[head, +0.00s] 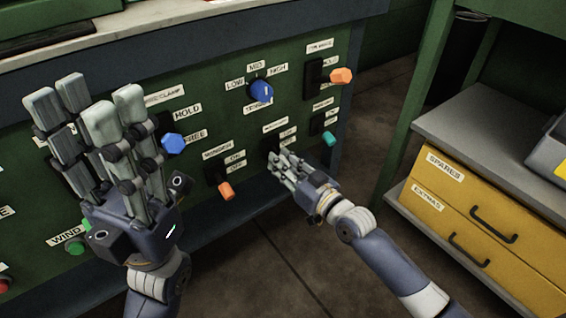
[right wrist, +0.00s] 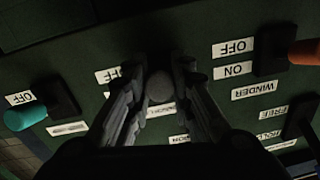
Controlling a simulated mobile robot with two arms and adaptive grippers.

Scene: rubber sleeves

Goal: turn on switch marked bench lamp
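No label clearly reading bench lamp shows in either view. My right gripper (head: 284,168) is at a dark lever switch (head: 270,145) on the green panel, between the orange winder lever and the teal lever. Its name label (head: 276,125) is too small to read. In the right wrist view, upside down, the fingers lie on either side of a round grey knob (right wrist: 160,87), with an OFF label (right wrist: 121,73) beside it. Whether the fingers touch the knob is unclear. My left gripper (head: 88,105) is open and empty, raised in front of the panel's left part.
The orange winder lever (head: 227,190) and the teal lever (head: 328,138) flank my right gripper. A blue dial (head: 262,91), blue lever (head: 173,143) and upper orange lever (head: 341,75) also stick out. A yellow drawer unit (head: 480,207) stands at right; floor between is clear.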

